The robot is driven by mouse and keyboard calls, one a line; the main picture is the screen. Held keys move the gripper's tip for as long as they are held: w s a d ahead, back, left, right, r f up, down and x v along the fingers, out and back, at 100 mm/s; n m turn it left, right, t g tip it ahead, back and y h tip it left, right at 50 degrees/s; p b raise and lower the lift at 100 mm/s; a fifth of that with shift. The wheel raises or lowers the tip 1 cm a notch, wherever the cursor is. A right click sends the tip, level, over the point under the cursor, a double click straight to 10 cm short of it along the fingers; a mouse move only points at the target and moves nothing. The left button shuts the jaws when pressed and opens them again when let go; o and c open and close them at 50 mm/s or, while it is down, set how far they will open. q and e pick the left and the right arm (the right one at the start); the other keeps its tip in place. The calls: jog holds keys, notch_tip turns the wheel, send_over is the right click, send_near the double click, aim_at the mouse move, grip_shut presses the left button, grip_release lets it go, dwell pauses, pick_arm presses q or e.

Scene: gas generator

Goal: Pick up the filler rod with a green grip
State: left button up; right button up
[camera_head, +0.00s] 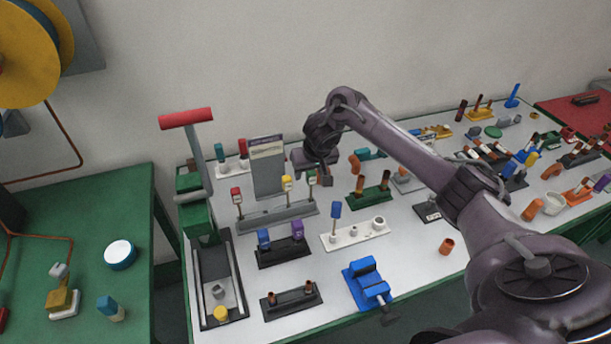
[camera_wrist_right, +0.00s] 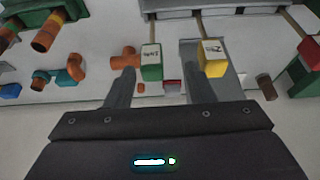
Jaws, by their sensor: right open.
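The filler rod with a green grip (camera_head: 312,178) stands upright at the right end of a grey rack (camera_head: 262,220) in the head view, partly hidden by my right gripper (camera_head: 321,178). In the right wrist view its green grip (camera_wrist_right: 151,64), with a pale labelled end, shows between the fingers of my right gripper (camera_wrist_right: 162,62), nearer the left finger. The gripper is open and empty. A yellow grip (camera_wrist_right: 213,60) is close beside the right finger. In the head view, the yellow-gripped rod (camera_head: 287,184) and red-gripped rod (camera_head: 236,195) stand in the same rack. My left gripper is not in view.
A grey sign panel (camera_head: 267,168) stands behind the rack. A black holder (camera_head: 283,255) with blue and purple grips and a white holder (camera_head: 358,236) are in front. A green holder with copper pipes (camera_head: 370,195) is to the right. An orange fitting (camera_wrist_right: 124,60) lies near the left finger.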

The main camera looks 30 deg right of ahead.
aim_at(312, 173)
jog(key=shift+s+d+f, duration=0.25)
jog(key=shift+s, duration=0.15)
jog(key=shift+w+d+f+p, duration=0.2)
jog(key=shift+w+f, duration=0.25)
jog(key=shift+f, duration=0.2)
jog(key=shift+w+d+f+p, duration=0.15)
jog(key=shift+w+f, duration=0.25)
jog(key=shift+f, duration=0.2)
jog(key=shift+w+f, duration=0.6)
jog(key=shift+f, duration=0.25)
jog(key=shift+s+d, duration=0.1)
jog(key=shift+s, duration=0.05)
jog(key=c, duration=0.9)
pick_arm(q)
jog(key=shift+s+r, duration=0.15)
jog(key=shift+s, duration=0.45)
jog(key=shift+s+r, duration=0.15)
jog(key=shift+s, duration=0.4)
pick_arm(e)
jog(key=shift+r, duration=0.1)
